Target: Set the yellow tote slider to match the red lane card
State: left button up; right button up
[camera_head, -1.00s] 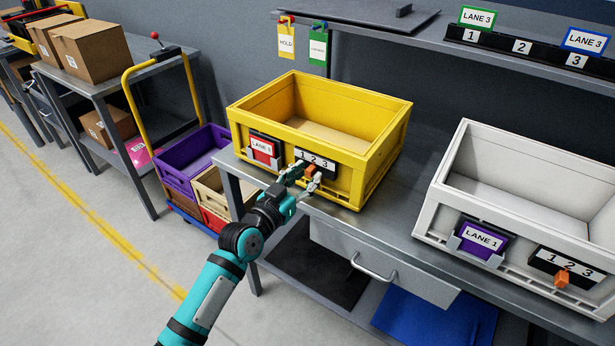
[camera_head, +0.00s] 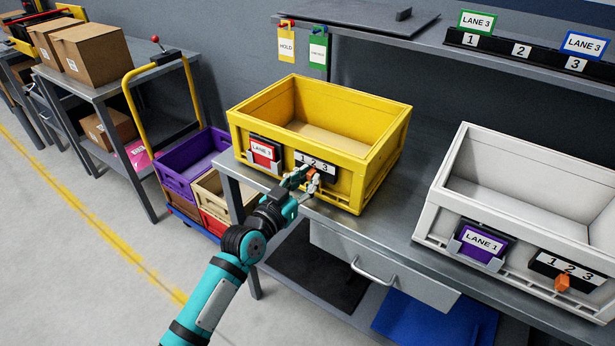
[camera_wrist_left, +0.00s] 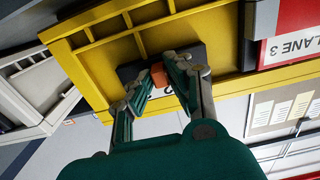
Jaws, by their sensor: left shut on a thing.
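The yellow tote (camera_head: 350,190) stands on the grey bench. Its front holds a red lane card (camera_head: 262,151) reading LANE 3, also large in the left wrist view (camera_wrist_left: 292,38). To the card's right is the slider's plate (camera_head: 330,164) marked 1, 2, 3. The orange slider knob (camera_head: 313,174) sits below the numbers, near the middle; its exact setting is hard to tell because my gripper covers part of it. My left gripper (camera_head: 308,180) is shut on this knob. The left wrist view shows the orange knob (camera_wrist_left: 158,75) between its fingertips. My right gripper is not seen.
A white tote (camera_head: 500,205) with a purple LANE 1 card (camera_head: 481,242) and its own orange knob (camera_head: 562,283) stands to the right. A drawer handle (camera_head: 372,272) juts out below the bench. A trolley with small crates (camera_head: 190,165) stands left.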

pick_arm(q)
jog(key=shift+s+d+p, duration=0.75)
jog(key=shift+s+d, duration=0.1)
jog(key=shift+d, duration=0.3)
dwell(0.6)
jog(key=o, duration=0.6)
jog(key=shift+p+v, duration=0.6)
jog(key=shift+v, duration=0.5)
jog(key=p+v, duration=0.1)
jog(key=v, duration=0.3)
jog(key=shift+s+a+p, duration=0.25)
jog(key=shift+s+p, duration=0.1)
